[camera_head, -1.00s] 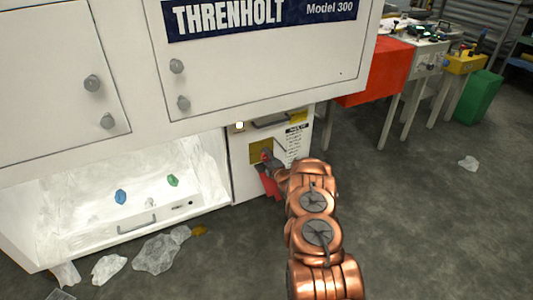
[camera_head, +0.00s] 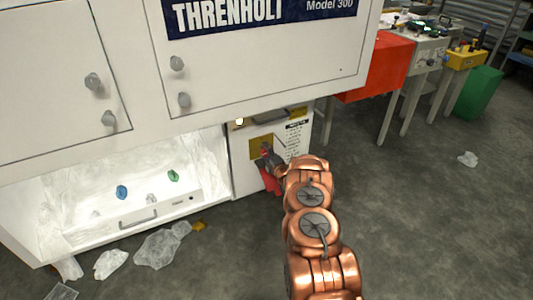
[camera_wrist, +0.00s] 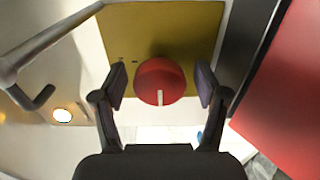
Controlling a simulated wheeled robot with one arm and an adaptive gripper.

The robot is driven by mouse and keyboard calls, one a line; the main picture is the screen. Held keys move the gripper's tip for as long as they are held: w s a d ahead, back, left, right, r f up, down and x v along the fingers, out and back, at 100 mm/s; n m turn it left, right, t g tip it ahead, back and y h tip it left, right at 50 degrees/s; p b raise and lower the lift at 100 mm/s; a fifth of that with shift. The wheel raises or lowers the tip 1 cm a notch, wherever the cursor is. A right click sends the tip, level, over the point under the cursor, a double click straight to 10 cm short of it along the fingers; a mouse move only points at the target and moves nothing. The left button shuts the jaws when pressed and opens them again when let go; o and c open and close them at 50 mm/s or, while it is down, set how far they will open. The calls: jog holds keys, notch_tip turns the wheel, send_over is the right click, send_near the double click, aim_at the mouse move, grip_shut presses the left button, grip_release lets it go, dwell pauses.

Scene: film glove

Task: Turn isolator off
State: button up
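The isolator is a red round knob (camera_wrist: 160,82) with a pale pointer mark, on a yellow plate (camera_wrist: 185,30) in the wrist view. The mark points down in that picture. My gripper (camera_wrist: 160,86) is open, with one finger on each side of the knob and a visible gap to both. In the head view, my gripper (camera_head: 268,156) is at the yellow plate (camera_head: 257,142) on the white lower panel of the machine. It hides most of the knob there.
A lit round lamp (camera_wrist: 63,115) and a bar handle (camera_wrist: 35,70) are beside the plate. A red panel (camera_wrist: 285,95) stands close on the right. In the head view, an open white bay (camera_head: 130,190) holds small coloured pieces. Plastic scraps (camera_head: 160,245) lie on the floor.

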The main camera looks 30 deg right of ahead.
dwell(0.3)
jog(key=s+a, duration=0.1)
jog(key=s, duration=1.1)
dwell(0.6)
